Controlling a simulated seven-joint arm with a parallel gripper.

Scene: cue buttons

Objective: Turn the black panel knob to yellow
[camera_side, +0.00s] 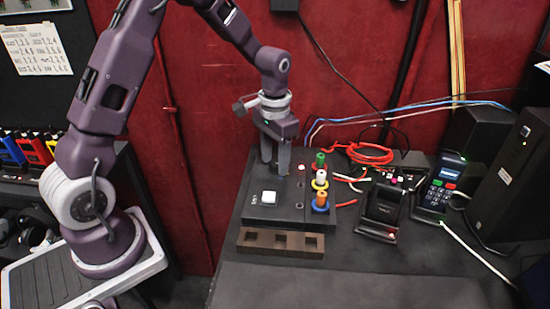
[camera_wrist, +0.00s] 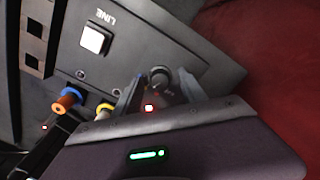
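The black panel (camera_side: 285,213) lies on the table, with a white button near its front left. The black knob (camera_wrist: 160,77) shows in the wrist view, with a pale mark on its round face. In the side view my gripper hides it. My gripper (camera_side: 275,170) points down over the back of the panel, its fingers apart. In the wrist view my gripper (camera_wrist: 159,88) has one finger on each side of the knob, with gaps visible. I cannot tell whether a finger touches it. A red light (camera_wrist: 149,108) glows on the panel beside the knob.
The white button (camera_wrist: 95,40) is by the word LINE. Coloured posts stand on the panel's right: green (camera_side: 320,160), white (camera_side: 321,178) and orange (camera_side: 321,198). A brown slotted block (camera_side: 281,253) lies in front. Red cable (camera_side: 370,153) and handheld devices (camera_side: 440,185) are further right.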

